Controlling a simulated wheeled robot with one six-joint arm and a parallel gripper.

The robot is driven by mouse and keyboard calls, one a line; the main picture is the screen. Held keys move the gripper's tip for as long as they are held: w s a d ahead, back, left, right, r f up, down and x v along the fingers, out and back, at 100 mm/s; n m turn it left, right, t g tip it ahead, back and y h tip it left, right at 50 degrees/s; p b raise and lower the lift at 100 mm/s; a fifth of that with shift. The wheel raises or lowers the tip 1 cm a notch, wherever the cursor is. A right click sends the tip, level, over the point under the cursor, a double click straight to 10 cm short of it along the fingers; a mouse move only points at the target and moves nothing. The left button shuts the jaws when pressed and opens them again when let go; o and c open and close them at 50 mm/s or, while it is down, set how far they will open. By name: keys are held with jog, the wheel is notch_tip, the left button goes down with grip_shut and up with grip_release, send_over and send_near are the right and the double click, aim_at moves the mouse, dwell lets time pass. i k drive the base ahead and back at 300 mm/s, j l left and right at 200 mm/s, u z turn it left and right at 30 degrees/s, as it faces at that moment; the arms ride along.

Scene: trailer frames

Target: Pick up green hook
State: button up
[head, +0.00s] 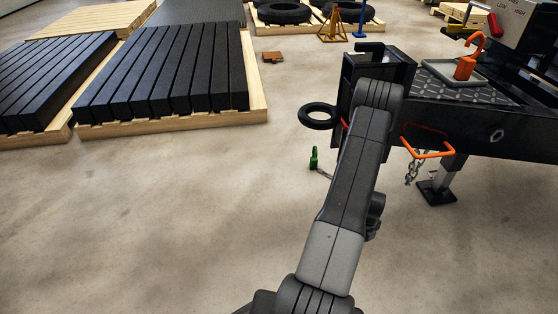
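The green hook (314,157) is small and stands roughly upright on the concrete floor, left of my arm and below the black ring at the trailer's front. My arm rises from the bottom centre and bends at the top, just right of the hook. My gripper does not show; it is hidden behind the arm or out of frame.
The black trailer frame (455,125) stands at right, with an orange hook (466,68) on a grey tray (440,71). An orange bar (428,155), chain (412,172) and support foot (437,194) are below. Pallets of black beams (165,75) stand at upper left. Open floor lies at left.

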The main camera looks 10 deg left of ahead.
aim_at(313, 159)
jog(key=i+j+u, duration=0.1)
jog(key=u, duration=0.4)
jog(key=i+j+u, duration=0.15)
jog(key=u, duration=0.35)
jog(key=i+u, duration=0.2)
jog(key=u, duration=0.3)
jog(key=i+z, duration=0.45)
jog(key=i+j+z, duration=0.1)
jog(key=i+z, duration=0.35)
jog(key=i, duration=0.2)
jog(key=i+j+z, duration=0.4)
jog(key=i+z, duration=0.75)
jog(key=k+l, duration=0.05)
jog(key=k, duration=0.05)
